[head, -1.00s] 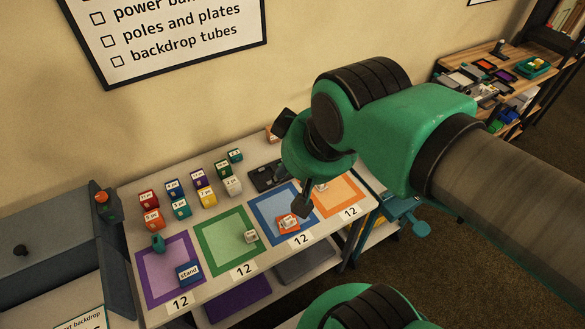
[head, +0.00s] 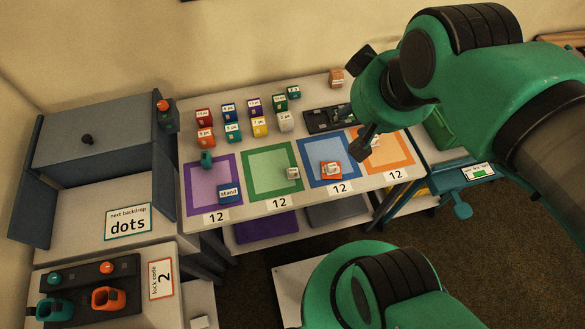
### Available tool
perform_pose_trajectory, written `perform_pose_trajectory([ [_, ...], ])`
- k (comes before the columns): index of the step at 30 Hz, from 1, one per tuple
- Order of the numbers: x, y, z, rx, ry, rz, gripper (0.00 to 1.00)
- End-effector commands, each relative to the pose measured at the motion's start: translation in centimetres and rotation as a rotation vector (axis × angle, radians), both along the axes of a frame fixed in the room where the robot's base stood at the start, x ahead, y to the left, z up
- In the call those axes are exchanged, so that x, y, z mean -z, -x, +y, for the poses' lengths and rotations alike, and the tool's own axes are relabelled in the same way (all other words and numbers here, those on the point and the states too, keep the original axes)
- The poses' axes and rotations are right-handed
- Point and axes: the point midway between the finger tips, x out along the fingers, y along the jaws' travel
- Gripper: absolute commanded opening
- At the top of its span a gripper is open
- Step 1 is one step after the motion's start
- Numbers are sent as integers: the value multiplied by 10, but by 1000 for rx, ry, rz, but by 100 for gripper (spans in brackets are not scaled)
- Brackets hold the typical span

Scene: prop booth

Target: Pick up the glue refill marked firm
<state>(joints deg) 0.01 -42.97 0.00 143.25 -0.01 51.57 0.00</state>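I cannot pick out a glue refill marked firm, because most labels are too small to read. Small white labelled pieces lie in the green square (head: 292,173) and on an orange piece (head: 331,172) in the blue square. Another small labelled piece (head: 375,139) sits in the orange square, partly hidden by my gripper. My gripper (head: 366,147) hangs over the right part of the table, above the blue and orange squares. Its dark parts are partly hidden by my green wrist, so its opening and any contents cannot be made out.
Two rows of coloured labelled blocks (head: 254,107) stand at the table's back, beside a black tray (head: 318,122). A blue "stand" block (head: 230,193) lies in the purple square (head: 197,201). A grey cabinet (head: 92,132) stands left. A small orange-brown block (head: 336,77) is at the back right.

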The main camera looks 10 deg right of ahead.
Motion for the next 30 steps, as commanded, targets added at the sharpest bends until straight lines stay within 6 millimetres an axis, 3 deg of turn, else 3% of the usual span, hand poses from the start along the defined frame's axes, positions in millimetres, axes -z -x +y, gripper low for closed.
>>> perform_pose_trajectory([
  [13, 0, 0, 0, 0, 0, 0, 39],
  [15, 0, 0, 0, 0, 0, 0, 47],
  [23, 0, 0, 0, 0, 0, 0, 47],
  [30, 8, -11, 2, 2, -5, 23, 47],
])
